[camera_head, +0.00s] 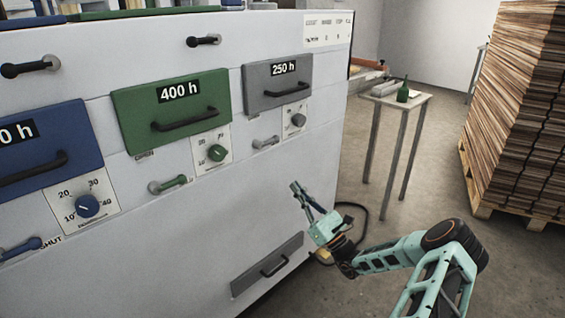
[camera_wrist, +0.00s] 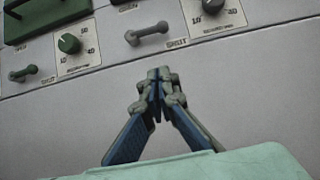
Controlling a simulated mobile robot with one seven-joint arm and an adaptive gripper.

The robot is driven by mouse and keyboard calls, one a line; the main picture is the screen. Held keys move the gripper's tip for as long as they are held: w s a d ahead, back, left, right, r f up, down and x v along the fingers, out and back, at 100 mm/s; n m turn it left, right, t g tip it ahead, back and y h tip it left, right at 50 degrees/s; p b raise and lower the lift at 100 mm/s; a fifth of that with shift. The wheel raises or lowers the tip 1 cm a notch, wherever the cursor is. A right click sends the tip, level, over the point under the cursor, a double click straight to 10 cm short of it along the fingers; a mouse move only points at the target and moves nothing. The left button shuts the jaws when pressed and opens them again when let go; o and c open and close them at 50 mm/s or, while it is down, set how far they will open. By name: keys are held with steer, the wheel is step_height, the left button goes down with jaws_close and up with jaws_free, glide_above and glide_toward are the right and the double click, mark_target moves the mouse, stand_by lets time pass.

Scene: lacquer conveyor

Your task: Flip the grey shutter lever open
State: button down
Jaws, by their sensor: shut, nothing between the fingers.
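The grey shutter lever (camera_head: 266,142) sits on the white machine front, below the grey "250 h" door (camera_head: 278,82) and left of its dial. It also shows in the wrist view as a grey lever (camera_wrist: 147,34), lying nearly level with a "SHUT" label below its right end. My gripper (camera_head: 296,188) is shut and empty, below and a little right of the lever, apart from it. In the wrist view my gripper's fingertips (camera_wrist: 159,76) meet below the lever, with bare panel between.
A green lever (camera_head: 168,185) and green "400 h" door (camera_head: 172,108) are to the left, with a blue lever (camera_head: 20,249) beyond. A grey dial (camera_head: 298,120) is close right of the grey lever. A low drawer (camera_head: 267,265) is below. A small table (camera_head: 397,101) stands behind right.

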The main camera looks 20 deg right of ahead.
mark_target(267, 142)
steer(key=shift+s+d+r+b+x, duration=0.1)
steer(key=shift+s+r+b+x, duration=0.2)
steer(key=shift+x, duration=1.8)
steer(key=shift+s+d+r+b+x, duration=0.15)
steer(key=shift+r+b+x, duration=0.3)
steer(key=shift+x, duration=1.7)
steer(key=shift+s+a+r+b+x, duration=0.1)
steer(key=shift+s+r+b+x, duration=0.25)
steer(key=shift+x, duration=1.75)
